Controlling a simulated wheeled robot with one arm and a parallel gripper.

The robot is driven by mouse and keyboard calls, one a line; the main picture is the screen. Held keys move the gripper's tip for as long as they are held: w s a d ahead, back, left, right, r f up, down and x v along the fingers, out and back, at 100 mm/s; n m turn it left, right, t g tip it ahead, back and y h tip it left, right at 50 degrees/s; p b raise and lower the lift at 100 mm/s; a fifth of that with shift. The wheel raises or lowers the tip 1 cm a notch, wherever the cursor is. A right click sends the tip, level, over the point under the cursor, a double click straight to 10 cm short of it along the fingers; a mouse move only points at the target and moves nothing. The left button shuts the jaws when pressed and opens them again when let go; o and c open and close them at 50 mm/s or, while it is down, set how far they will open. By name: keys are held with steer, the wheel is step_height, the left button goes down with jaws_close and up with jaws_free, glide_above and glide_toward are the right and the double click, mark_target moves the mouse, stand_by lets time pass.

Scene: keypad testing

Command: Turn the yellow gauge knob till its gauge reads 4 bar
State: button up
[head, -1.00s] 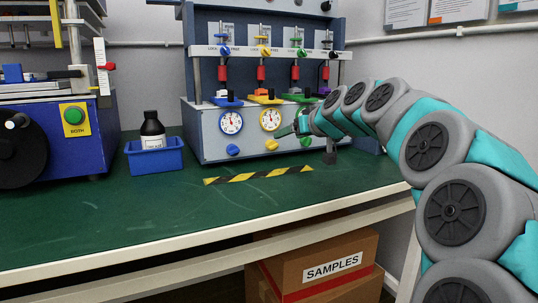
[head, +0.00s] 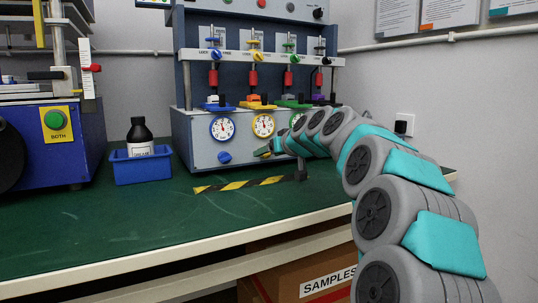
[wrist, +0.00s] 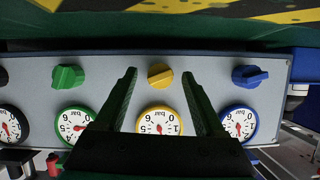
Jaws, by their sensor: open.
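The yellow knob (wrist: 160,75) sits on the grey panel in the wrist view, framed between my two open fingertips. My fingers seem not to touch it. Its yellow-rimmed gauge (wrist: 160,121) appears upside down in the wrist view, partly between my fingers, with a short red needle; I cannot read its value surely. The gauge also shows in the head view (head: 263,125), above my gripper (head: 264,151), which is at the panel and hides most of the yellow knob there. My gripper is open and empty.
A blue knob (wrist: 249,76) and a green knob (wrist: 68,76) flank the yellow one, each with its own gauge. A striped strip (head: 240,184) lies on the green bench (head: 150,215) before the panel. A blue bin (head: 141,168) with a dark bottle stands left.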

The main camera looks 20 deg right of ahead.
steer(key=shift+w+f, duration=0.15)
steer(key=shift+w, duration=0.1)
steer(key=shift+c, duration=0.4)
jaws_close()
